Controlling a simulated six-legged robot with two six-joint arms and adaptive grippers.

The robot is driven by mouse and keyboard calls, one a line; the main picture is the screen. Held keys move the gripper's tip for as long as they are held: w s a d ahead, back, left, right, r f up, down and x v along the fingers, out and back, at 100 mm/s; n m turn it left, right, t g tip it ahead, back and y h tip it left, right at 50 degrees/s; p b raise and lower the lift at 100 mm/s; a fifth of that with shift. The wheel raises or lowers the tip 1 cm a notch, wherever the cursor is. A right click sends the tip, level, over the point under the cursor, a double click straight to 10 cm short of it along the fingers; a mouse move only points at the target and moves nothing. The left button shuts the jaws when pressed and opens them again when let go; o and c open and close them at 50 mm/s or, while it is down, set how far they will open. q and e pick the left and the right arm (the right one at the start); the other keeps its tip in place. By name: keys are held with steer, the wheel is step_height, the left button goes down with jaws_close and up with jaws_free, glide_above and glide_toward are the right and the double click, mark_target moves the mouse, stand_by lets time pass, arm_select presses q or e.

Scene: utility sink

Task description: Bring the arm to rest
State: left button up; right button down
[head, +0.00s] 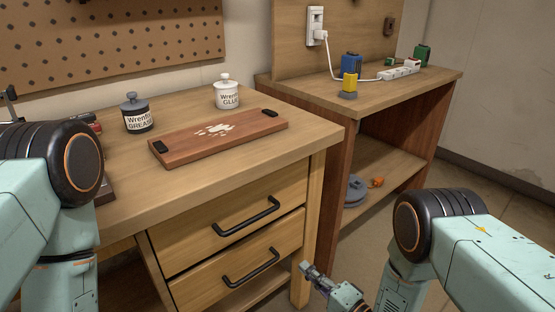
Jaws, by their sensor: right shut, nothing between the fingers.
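My right arm (440,240) comes in from the lower right and bends down at a dark, ringed joint. Its gripper (307,269) is low in the head view, in front of the wooden bench's right leg. It is shut and holds nothing. My left arm (65,190) comes in from the left and hides the bench's left part. Its gripper does not show.
The bench (200,192) has two shut drawers with black handles. On it are a wooden board (218,134), a grease jar (136,113) and a glue jar (227,92). A second wooden table (385,98) holds a power strip (398,73) and colored blocks. Floor shows between them.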

steer(key=s+d+f+n+g+h+p, duration=0.1)
steer(key=s+d+f+n+g+h, duration=0.4)
steer(key=s, duration=0.4)
steer(key=s+d+f+n+g+h, duration=0.3)
steer(key=s+f, duration=0.4)
steer(key=s, duration=0.1)
steer(key=s+d+r+g+h+p, duration=0.1)
steer(key=s+r+g, duration=0.1)
steer(key=s, duration=0.3)
steer(key=s+d+r+n+g, duration=0.1)
steer(key=s+d+r+g, duration=0.1)
steer(key=s+r, duration=0.3)
steer(key=s+d+r+n+g+h+p, duration=0.1)
steer(key=s+r+g, duration=0.1)
steer(key=s, duration=0.5)
steer(key=shift+d+r+g+h+p, duration=0.3)
steer(key=shift+r+p, duration=0.05)
steer(key=shift+r, duration=0.3)
